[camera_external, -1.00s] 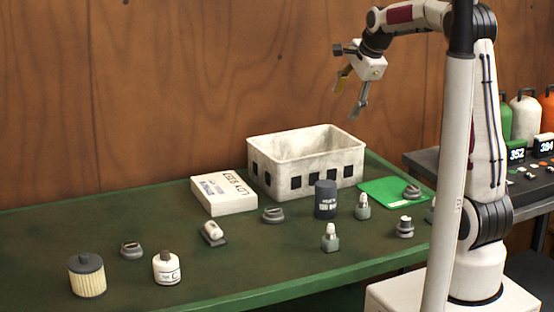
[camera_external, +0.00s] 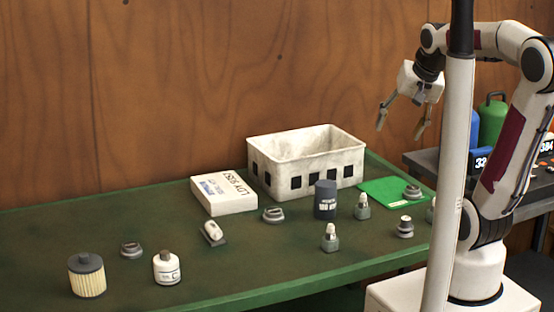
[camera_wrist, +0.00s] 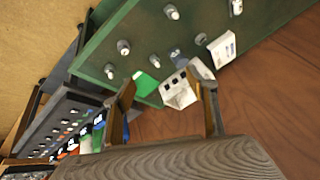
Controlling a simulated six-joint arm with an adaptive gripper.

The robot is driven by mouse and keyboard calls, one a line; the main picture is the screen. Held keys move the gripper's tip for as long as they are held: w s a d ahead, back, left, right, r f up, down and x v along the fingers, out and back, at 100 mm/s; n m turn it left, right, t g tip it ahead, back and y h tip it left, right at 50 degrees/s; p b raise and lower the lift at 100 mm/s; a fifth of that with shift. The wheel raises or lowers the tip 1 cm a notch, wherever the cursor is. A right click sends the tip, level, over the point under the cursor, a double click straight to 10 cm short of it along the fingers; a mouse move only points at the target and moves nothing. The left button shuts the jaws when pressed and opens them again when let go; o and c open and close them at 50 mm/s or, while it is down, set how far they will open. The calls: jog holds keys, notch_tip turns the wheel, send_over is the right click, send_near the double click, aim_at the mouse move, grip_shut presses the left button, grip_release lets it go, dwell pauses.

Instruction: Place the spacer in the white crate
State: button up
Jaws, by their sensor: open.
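The white crate (camera_external: 318,178) stands at the back of the green table, with square dark openings in its walls. Its far inner walls show, its floor does not. It also shows in the wrist view (camera_wrist: 176,94). Several small grey parts lie on the table; I cannot tell for certain which is the spacer. Low grey parts lie at the left (camera_external: 131,250), in front of the crate (camera_external: 273,215) and on the green sheet (camera_external: 412,191). My gripper (camera_external: 400,133) is open and empty, high above the table's right end, right of the crate.
A yellow filter (camera_external: 87,276) and white bottle (camera_external: 166,268) stand front left. A green sheet (camera_external: 380,188) lies right.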

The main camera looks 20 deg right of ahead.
jog(key=s+f+n, duration=0.4)
jog(key=s+n, duration=0.1)
jog(key=s, duration=0.4)
jog(key=shift+s+d+f, duration=0.2)
jog(key=shift+s+d, duration=0.05)
jog(key=shift+d, duration=0.05)
